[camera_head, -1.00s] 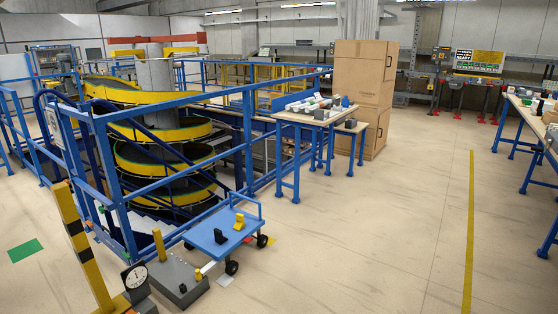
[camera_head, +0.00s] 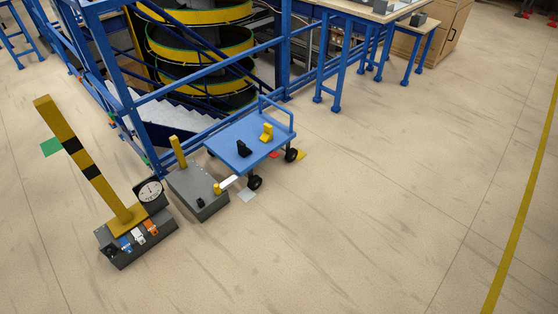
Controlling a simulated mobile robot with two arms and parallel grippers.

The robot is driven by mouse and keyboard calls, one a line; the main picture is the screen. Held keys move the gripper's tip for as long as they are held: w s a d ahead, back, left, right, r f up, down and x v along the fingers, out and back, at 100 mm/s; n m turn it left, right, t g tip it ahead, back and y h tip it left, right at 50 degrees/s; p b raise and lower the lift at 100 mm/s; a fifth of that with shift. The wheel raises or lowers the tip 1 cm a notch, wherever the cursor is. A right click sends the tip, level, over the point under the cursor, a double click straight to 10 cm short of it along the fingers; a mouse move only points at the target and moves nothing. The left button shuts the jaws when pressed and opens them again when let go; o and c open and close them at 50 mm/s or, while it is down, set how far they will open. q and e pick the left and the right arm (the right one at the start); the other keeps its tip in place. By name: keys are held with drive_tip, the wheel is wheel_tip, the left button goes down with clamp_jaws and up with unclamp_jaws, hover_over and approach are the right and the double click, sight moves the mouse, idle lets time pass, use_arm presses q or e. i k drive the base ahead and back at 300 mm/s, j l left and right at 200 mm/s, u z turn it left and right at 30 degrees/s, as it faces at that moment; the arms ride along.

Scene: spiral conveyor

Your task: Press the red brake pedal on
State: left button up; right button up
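A small red piece (camera_head: 274,155) shows low at the blue cart's right side, near its wheel. It is too small to tell whether it is the brake pedal or which way it is tilted. The blue flatbed cart (camera_head: 230,143) stands on the floor with black wheels and a blue push bar. A black block (camera_head: 244,149) and a yellow block (camera_head: 266,133) are on its deck. Neither of my grippers is in view.
A grey box (camera_head: 200,193) with a yellow post and lever stands left of the cart. Further left is a yellow-black post (camera_head: 82,160) on a box with blue, white and orange switches, beside a dial (camera_head: 149,192). Blue railings are behind. Floor in front and right is clear.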

sight(274, 155)
drive_tip(key=i+z, duration=0.2)
drive_tip(key=i, duration=2.25)
